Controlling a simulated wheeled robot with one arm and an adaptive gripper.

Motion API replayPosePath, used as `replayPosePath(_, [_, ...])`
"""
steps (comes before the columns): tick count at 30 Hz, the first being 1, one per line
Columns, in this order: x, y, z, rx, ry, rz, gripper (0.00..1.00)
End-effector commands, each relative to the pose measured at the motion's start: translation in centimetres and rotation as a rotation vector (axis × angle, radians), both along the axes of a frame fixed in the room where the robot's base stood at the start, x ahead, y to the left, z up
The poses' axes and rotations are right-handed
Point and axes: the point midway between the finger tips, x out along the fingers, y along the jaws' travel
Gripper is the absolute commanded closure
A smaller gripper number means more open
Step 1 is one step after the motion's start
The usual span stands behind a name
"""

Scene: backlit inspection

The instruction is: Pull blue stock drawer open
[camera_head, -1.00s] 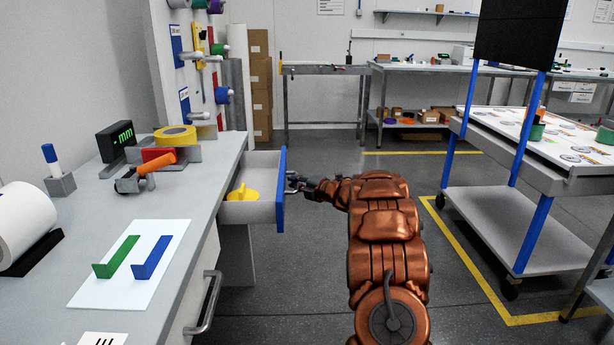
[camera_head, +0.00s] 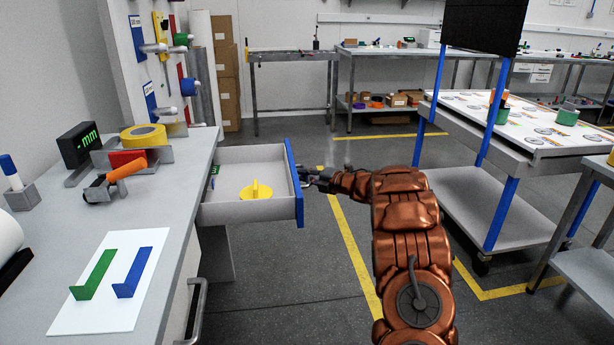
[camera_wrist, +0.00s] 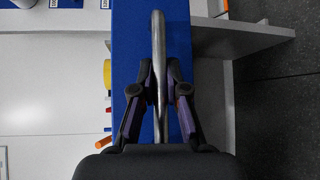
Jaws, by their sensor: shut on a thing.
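The blue stock drawer has a blue front panel (camera_head: 293,182) and a light grey tray, and stands out from the workbench. A yellow piece with an upright fin (camera_head: 256,190) lies inside it. My gripper (camera_head: 312,177) is at the outer side of the blue front. In the wrist view the blue front (camera_wrist: 130,50) carries a grey metal bar handle (camera_wrist: 158,40), and the two fingers of my gripper (camera_wrist: 159,92) are closed around it from both sides. In the head view the handle is mostly hidden by the gripper.
The workbench (camera_head: 190,225) fills the left, with a yellow tape roll (camera_head: 143,136), a green bracket and a blue bracket on a white sheet. A lower bar handle (camera_head: 196,310) juts from the bench front. A trolley (camera_head: 510,210) stands right. Floor between is clear.

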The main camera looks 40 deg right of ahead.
Motion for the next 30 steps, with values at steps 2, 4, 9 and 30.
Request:
replayPosePath(2, [-0.1,-0.1,-0.2,0.000,0.002,0.000,1.00])
replayPosePath(4, [-0.1,-0.1,-0.2,0.001,0.002,-0.002,0.84])
replayPosePath(9, [-0.1,-0.1,-0.1,0.001,0.001,-0.001,0.66])
replayPosePath(30, [-4.3,-1.5,0.8,0.000,-0.001,-0.005,0.61])
